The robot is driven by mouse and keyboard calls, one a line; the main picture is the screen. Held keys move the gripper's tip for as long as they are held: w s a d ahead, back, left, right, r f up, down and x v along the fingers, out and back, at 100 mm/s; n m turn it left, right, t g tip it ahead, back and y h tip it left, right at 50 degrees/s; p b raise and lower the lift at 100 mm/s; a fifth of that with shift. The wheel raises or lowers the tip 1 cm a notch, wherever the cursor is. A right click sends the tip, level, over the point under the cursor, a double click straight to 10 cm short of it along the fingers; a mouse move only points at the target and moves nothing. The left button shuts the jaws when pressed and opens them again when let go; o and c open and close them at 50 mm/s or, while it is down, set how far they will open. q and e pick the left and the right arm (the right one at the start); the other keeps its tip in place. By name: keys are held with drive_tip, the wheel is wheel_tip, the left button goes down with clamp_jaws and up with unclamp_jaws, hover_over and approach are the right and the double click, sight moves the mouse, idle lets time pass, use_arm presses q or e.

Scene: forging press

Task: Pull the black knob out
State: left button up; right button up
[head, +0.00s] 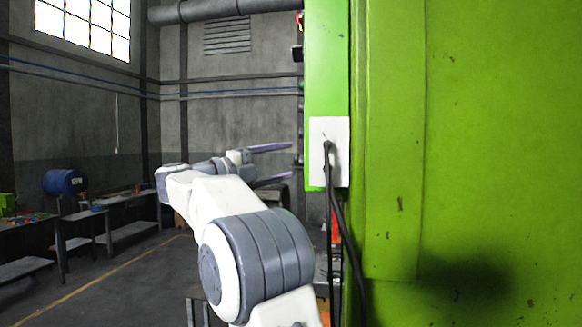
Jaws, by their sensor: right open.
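My right gripper (285,162) is open and empty, with its two purplish fingers apart, one above the other, pointing right toward the green press (480,130). The fingertips appear near the left edge of the press's narrow green panel; I cannot tell whether they touch anything. A small black part (297,53) sticks out from the panel's left edge, above the gripper. I cannot tell whether it is the black knob; no knob shows clearly. The panel's far side is hidden. My left gripper is not in view.
A white box (329,152) with black cables (345,235) hanging down is on the panel. Workbenches (85,215) and a blue barrel (64,182) stand at the left. The floor (120,285) left of my arm is mostly clear.

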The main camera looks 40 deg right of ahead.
drive_tip(key=b+v, duration=0.2)
drive_tip(key=v, duration=0.5)
drive_tip(key=shift+a, duration=0.1)
